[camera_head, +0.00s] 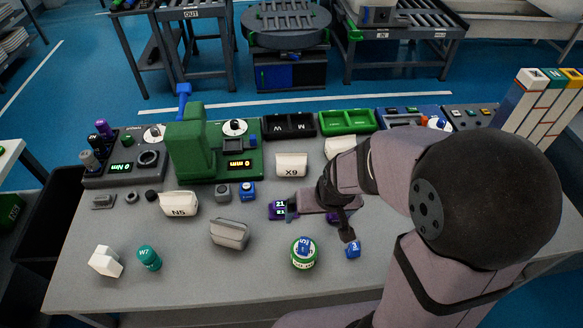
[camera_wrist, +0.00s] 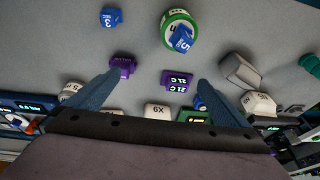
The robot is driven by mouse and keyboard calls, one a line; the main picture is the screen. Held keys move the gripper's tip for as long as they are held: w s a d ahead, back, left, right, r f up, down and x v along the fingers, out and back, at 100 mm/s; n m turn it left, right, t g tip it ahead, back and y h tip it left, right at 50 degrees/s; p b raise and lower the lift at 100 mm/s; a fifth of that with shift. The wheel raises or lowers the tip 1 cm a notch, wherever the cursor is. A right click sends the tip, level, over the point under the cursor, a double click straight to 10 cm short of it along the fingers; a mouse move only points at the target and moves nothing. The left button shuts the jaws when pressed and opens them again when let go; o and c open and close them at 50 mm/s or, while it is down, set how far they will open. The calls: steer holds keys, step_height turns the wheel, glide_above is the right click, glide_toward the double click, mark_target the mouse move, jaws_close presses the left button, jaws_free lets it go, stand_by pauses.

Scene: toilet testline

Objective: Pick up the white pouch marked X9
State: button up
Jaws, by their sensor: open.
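The white pouch marked X9 (camera_head: 291,166) stands on the grey table in front of the black and green trays. In the wrist view the X9 pouch (camera_wrist: 158,110) appears upside down, partly hidden by the gripper body. My gripper (camera_head: 319,222) is open and empty above the table, to the right of and nearer than the pouch. In the wrist view its fingers (camera_wrist: 158,79) are spread, with a purple block marked 21 (camera_wrist: 176,80) in the gap between them in the picture. The pouch is apart from the fingertips.
A white pouch marked N5 (camera_head: 180,206), a grey pouch (camera_head: 229,233) and a green round item (camera_head: 303,257) stand on the table. Another white pouch (camera_head: 338,147) is partly hidden by my arm. A green machine (camera_head: 187,150) stands left of X9.

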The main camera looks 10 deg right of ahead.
steer(key=w+a+f+t+b, duration=0.1)
steer(key=w+a+f+t, duration=0.1)
steer(key=w, duration=0.4)
steer(key=w+a+f+t+b, duration=0.1)
steer(key=w+t, duration=0.1)
steer(key=w, duration=0.4)
steer(key=m+t+h+b, duration=0.1)
steer(key=t+h+b, duration=0.15)
steer(key=t, duration=0.35)
glide_toward(291, 169)
steer(key=shift+w+r, duration=2.1)
steer(key=shift+r, duration=0.4)
steer(key=f, duration=0.4)
steer(key=d+f, duration=0.1)
steer(key=f, duration=0.2)
steer(key=shift+p, duration=0.3)
steer(key=shift+w, duration=0.65)
steer(key=shift+w+f+y, duration=0.25)
steer(key=shift+w, duration=0.25)
steer(key=shift+p+x, duration=0.85)
steer(key=shift+x, duration=1.65)
steer(key=c, duration=1.2)
